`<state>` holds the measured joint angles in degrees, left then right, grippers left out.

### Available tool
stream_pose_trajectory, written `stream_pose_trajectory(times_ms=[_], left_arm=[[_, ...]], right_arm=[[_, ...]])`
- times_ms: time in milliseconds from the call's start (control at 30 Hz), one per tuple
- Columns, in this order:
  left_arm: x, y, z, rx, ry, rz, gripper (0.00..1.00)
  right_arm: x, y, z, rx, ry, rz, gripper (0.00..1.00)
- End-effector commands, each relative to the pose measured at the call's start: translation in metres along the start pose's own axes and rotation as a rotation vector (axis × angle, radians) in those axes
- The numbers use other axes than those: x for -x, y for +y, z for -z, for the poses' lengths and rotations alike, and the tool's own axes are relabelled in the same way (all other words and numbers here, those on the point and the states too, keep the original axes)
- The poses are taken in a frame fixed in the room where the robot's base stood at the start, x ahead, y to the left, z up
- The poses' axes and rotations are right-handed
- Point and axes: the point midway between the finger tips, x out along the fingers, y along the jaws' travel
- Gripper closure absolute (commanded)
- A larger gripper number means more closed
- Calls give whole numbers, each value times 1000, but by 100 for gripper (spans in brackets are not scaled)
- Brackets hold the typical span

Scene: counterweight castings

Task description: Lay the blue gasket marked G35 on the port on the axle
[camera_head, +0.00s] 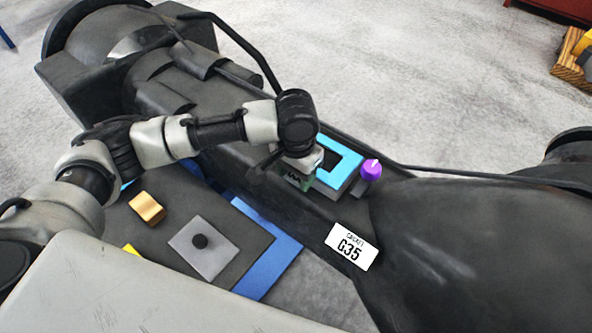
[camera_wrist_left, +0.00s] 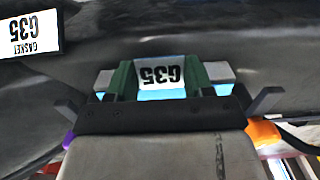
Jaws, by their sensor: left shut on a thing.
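The light blue square gasket (camera_head: 345,160) is over the grey port block (camera_head: 329,190) on the black axle (camera_head: 440,250). Its white G35 tab (camera_wrist_left: 168,75) shows upside down in the left wrist view. My left gripper (camera_head: 300,180) is shut on the tab; its green fingers also show in the left wrist view (camera_wrist_left: 165,85). The gasket roughly lines up with the block. I cannot tell whether it touches the block. A white label reading GASKET G35 (camera_head: 351,247) is on the axle, near the port. My right gripper is not in view.
A purple knob (camera_head: 371,169) stands close to the gasket's right side. A dark tray with a blue border (camera_head: 271,262) at lower left holds a gold block (camera_head: 147,208) and a grey plate with a black knob (camera_head: 185,240). A wooden crate (camera_head: 570,65) lies far right.

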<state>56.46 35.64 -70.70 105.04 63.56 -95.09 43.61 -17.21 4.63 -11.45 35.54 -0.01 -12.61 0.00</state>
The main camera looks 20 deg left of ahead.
Motion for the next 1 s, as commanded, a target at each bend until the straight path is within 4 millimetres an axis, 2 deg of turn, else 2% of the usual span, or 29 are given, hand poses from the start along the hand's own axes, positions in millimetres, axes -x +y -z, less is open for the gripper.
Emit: stream_pose_trajectory(times_ms=[100,133,300,667,767,1000], left_arm=[[-2,0,0,0,0,0,70],[-2,0,0,0,0,0,43],[-2,0,0,0,0,0,18],[4,0,0,0,1,-1,18],[17,0,1,-1,4,0,18],[66,0,1,-2,6,0,18]], right_arm=[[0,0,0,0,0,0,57],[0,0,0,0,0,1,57],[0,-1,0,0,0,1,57],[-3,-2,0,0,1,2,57],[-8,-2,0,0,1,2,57],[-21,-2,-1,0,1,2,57]])
